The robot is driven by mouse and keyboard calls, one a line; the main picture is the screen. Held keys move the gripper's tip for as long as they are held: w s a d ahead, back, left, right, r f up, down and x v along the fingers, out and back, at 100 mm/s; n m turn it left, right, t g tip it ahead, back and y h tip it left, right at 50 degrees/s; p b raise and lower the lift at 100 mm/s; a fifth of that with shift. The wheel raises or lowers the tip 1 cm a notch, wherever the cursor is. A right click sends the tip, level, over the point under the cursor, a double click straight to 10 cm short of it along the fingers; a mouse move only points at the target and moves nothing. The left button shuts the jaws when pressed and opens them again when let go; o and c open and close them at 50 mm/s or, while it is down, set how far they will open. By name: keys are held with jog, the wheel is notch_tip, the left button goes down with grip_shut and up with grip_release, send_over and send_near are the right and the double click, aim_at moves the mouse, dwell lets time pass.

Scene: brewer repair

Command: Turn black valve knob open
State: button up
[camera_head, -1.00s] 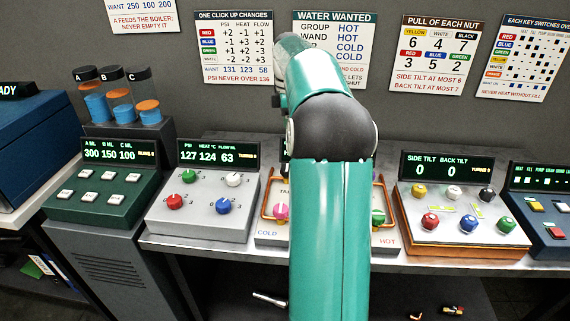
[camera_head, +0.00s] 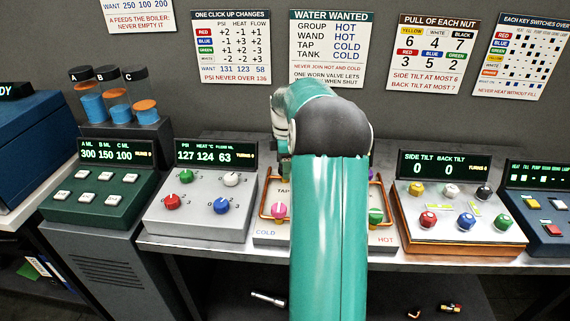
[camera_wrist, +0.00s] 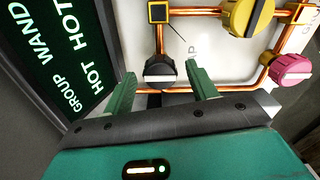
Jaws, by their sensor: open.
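The black valve knob (camera_wrist: 160,72) shows in the wrist view on the copper piping of the white valve panel (camera_wrist: 206,37). It is round with a pale line across it. My gripper (camera_wrist: 157,80) is open, its two green fingers on either side of the knob. Whether the fingers touch it I cannot tell. In the head view my arm hides the black knob and my gripper. A yellow knob (camera_wrist: 248,15) and a pink knob (camera_wrist: 291,68) sit on the same piping. The panel's dark display (camera_wrist: 62,50) reads GROUP HOT and WAND HOT.
In the head view, a grey panel (camera_head: 200,207) with several knobs stands left of the valve panel. A panel of coloured nuts (camera_head: 460,235) stands to the right. The WATER WANTED poster (camera_head: 331,45) hangs behind, listing group and wand hot, tap and tank cold.

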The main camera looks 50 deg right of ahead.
jog(key=c, duration=1)
